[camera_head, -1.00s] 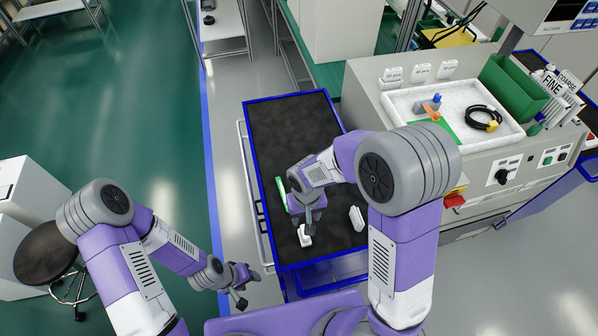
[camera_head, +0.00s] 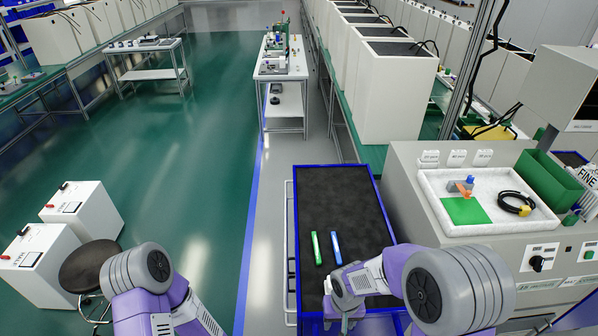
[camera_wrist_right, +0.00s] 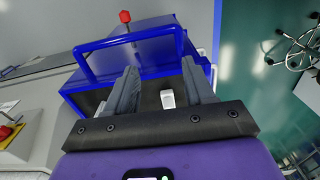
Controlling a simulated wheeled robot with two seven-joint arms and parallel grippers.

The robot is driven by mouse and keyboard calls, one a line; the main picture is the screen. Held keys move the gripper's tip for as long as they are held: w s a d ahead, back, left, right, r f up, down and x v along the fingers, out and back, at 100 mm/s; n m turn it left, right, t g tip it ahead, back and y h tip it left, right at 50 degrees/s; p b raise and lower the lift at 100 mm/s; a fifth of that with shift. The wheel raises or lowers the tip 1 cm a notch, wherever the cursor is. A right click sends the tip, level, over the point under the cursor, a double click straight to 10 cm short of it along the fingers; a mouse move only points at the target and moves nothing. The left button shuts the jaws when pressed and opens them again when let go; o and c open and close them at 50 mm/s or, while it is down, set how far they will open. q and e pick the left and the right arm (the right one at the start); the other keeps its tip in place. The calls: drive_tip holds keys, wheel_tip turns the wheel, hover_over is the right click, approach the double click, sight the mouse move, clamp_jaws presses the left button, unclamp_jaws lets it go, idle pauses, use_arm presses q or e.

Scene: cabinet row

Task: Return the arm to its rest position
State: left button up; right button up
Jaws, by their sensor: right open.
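My right gripper (camera_head: 343,318) is at the near end of the cart, low in the head view, and partly cut off by the bottom edge. In the right wrist view its two fingers (camera_wrist_right: 161,88) stand apart. A white object (camera_wrist_right: 167,99) shows beyond and between the fingers; the fingers do not appear to touch it. My left arm enters at the lower left of the head view, but its gripper is out of view.
The blue-edged cart (camera_head: 334,190) has a dark top, with a green item (camera_head: 316,248) and a blue item (camera_head: 336,248) on it. A white tray (camera_head: 432,197) sits on the grey machine at right. A round stool (camera_head: 88,268) stands at left. Floor lies open left of the cart.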

use_arm(q)
wheel_tip(320, 180, down, 8)
drive_tip(key=w+b, duration=0.1)
drive_tip(key=b, duration=0.6)
drive_tip(key=shift+w+r, duration=0.15)
drive_tip(key=shift+w, duration=0.05)
use_arm(e)
drive_tip(key=s+f+m+y, duration=0.1)
drive_tip(key=s+f, duration=0.3)
drive_tip(key=f, duration=0.7)
drive_tip(key=s+f+m+y, duration=0.2)
drive_tip(key=s+f+y, duration=0.1)
drive_tip(key=f, duration=0.9)
drive_tip(key=shift+s+a+f, duration=0.2)
drive_tip(key=shift+s+a, duration=0.1)
drive_tip(key=shift+s, duration=0.2)
